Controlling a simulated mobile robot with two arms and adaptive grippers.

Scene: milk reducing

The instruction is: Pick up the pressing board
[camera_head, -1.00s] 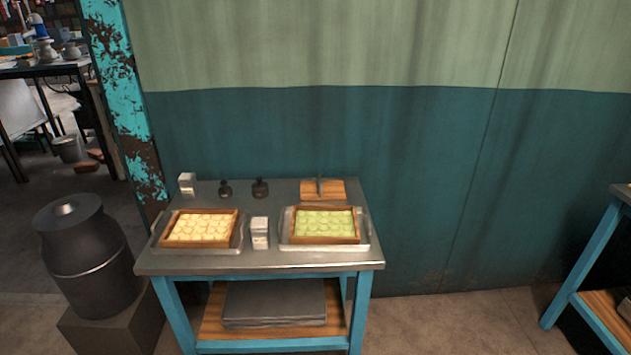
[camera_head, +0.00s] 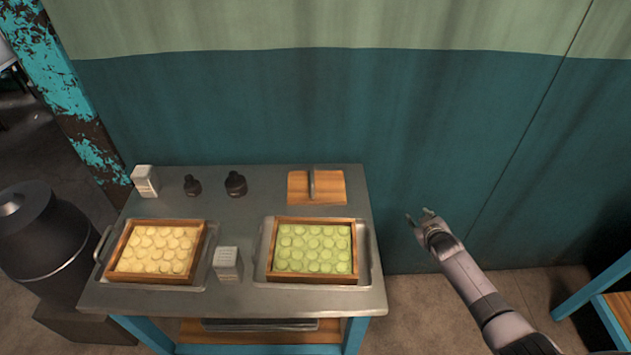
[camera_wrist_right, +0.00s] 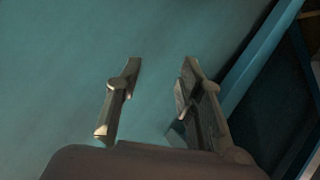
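The pressing board (camera_head: 329,189) is a flat wooden board with a grey upright handle across its middle. It lies at the back right of the metal-topped table (camera_head: 231,299), behind the tray with green pieces. My right gripper (camera_head: 420,215) is to the right of the table, beyond its edge and apart from the board. In the right wrist view its two fingers (camera_wrist_right: 155,98) stand apart with nothing between them. My left gripper does not show in the head view.
A wooden frame of green rounds (camera_head: 274,250) sits on a metal tray; a frame of yellow rounds (camera_head: 202,254) stands left. White boxes (camera_head: 227,263) and dark weights (camera_head: 236,184) are on the table. A dark can (camera_head: 40,240) stands left, another blue-legged table (camera_head: 604,290) right.

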